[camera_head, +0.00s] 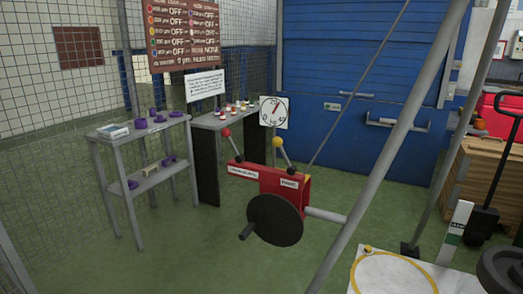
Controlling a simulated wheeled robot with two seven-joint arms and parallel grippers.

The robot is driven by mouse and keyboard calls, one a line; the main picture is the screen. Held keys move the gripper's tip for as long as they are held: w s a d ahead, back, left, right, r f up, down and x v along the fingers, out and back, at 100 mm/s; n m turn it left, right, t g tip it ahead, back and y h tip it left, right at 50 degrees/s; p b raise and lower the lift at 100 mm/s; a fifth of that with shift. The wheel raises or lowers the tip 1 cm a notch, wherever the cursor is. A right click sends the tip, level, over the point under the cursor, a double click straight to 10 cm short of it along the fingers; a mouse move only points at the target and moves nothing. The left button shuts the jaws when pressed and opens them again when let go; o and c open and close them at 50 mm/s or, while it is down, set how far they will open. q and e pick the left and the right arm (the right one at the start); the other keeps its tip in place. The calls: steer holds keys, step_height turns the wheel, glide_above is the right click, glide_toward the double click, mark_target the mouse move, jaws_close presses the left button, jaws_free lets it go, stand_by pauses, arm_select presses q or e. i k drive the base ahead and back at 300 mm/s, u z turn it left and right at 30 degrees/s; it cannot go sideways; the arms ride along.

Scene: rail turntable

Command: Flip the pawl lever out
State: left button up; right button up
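Two white labels, left (243,172) and right (289,184), are too small to read surely, so I cannot tell which lever is the pawl lever. Neither of my grippers is in view.
A grey shelf (140,133) with purple parts stands at the left. Behind the winch are a table with small items (222,119) and a dial (274,111). Grey diagonal poles (395,140) cross the right side. A white plate with a yellow ring (372,262) lies lower right. Green floor is open front left.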

mark_target(277, 142)
steer(key=k, duration=0.65)
steer(key=z, duration=0.4)
steer(key=i, duration=1.5)
steer(key=u, duration=0.3)
